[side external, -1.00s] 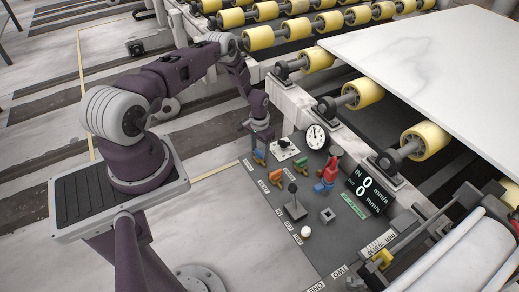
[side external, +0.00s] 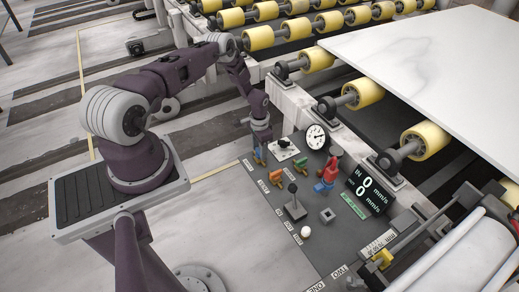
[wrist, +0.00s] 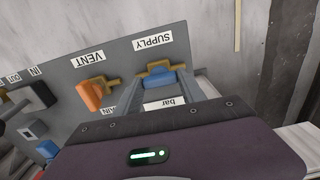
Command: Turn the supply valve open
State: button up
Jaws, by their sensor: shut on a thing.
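The supply valve has a blue handle (wrist: 158,80) on a brass body, below the upside-down SUPPLY label (wrist: 153,41) in the wrist view. My gripper (wrist: 167,88) is shut on the blue handle, with grey fingers on either side of it. The handle lies roughly crosswise in the wrist view. In the side external view my gripper (side external: 260,143) is down at the panel's far left corner, and it hides most of the handle.
The orange vent handle (wrist: 91,95) is close beside the supply valve. The panel (side external: 325,235) also carries a pressure gauge (side external: 317,136), a black-knobbed lever (side external: 293,202) and a red-and-blue part (side external: 328,178). Yellow rollers (side external: 425,142) and a white slab (side external: 440,70) lie behind.

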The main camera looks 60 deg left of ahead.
aim_at(259, 151)
jog(key=o, duration=1.4)
jog(key=shift+c, duration=0.2)
notch_tip(259, 151, up, 7)
jog(key=shift+r, duration=0.1)
